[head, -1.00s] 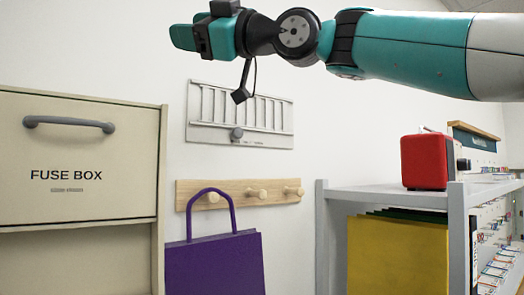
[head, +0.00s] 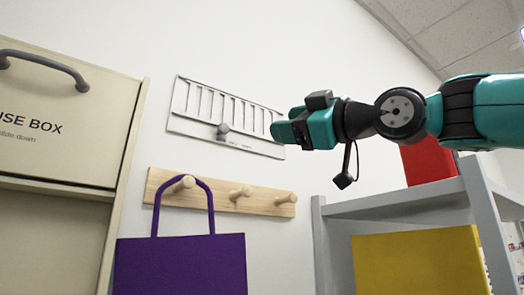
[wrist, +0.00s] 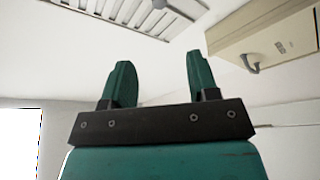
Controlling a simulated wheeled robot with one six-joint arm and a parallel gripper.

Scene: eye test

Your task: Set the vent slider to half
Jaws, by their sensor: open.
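The vent (head: 190,127) is a pale slotted panel on the white wall, with several upright slots. Its grey slider knob (head: 223,129) sits near the middle of its lower part. My teal gripper (head: 276,132) is at the right end of the vent in the head view, overlapping its edge, apart from the knob. In the wrist view my gripper (wrist: 160,78) has its two fingers wide apart with nothing between them. The vent (wrist: 120,14) also shows there at the top, beyond the fingers, with the knob (wrist: 159,3) partly cut off by the frame.
A wooden peg rail (head: 262,202) is below the vent, with a purple bag (head: 185,265) hanging on its left peg. A beige fuse box (head: 60,160) stands at left. A grey shelf (head: 400,200) with a red box (head: 428,162) and yellow folder (head: 415,262) is at right.

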